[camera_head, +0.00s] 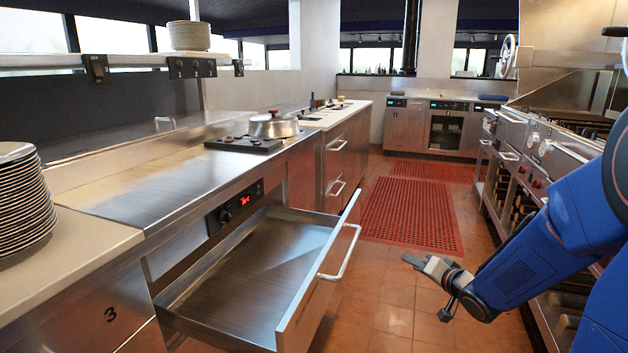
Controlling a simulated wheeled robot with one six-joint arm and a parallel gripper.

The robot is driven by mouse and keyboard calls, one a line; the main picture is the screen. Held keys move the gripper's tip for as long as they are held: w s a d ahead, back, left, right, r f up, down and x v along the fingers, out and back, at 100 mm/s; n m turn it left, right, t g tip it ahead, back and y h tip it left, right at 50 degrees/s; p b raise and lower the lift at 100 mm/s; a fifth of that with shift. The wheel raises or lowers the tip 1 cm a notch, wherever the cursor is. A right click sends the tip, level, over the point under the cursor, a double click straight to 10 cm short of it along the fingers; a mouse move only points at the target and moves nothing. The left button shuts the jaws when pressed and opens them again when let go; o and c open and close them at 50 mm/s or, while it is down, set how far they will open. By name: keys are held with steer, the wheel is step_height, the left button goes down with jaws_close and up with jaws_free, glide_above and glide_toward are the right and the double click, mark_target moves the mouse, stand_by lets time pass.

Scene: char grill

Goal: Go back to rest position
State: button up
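My gripper (427,265) is at the end of my blue arm at the right of the view. It hangs in the aisle over the tiled floor, to the right of an open drawer (293,325). A small gap shows between the gripper and the drawer's handle (341,253), and they look apart. Nothing shows held in the gripper. It is small and seen from the side, so whether its fingers are open or shut is unclear. The drawer is pulled out and looks empty.
A steel counter (165,179) runs along the left with a lidded pot (272,125) on a hob. Stacked plates (22,205) stand at the left edge. Ovens and grills (533,165) line the right. The aisle has red mats (410,214) and looks clear.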

steer(key=s+d+r+n+g+h, duration=0.1)
steer(key=s+d+r+g+h, duration=0.15)
steer(key=s, duration=0.45)
steer(key=s+d+r+n+g+h, duration=0.1)
steer(key=s+d+r+h, duration=0.15)
steer(key=s, duration=0.45)
steer(key=s+a+n+g, duration=0.1)
steer(key=s+a+g, duration=0.1)
steer(key=s, duration=0.9)
steer(key=s+a+r+n+g, duration=0.1)
steer(key=s+a+n+g, duration=0.1)
steer(key=s, duration=0.9)
steer(key=shift+s+a+g+y, duration=0.35)
steer(key=shift+a+g, duration=0.3)
steer(key=shift+a, duration=0.3)
steer(key=shift+w, duration=0.1)
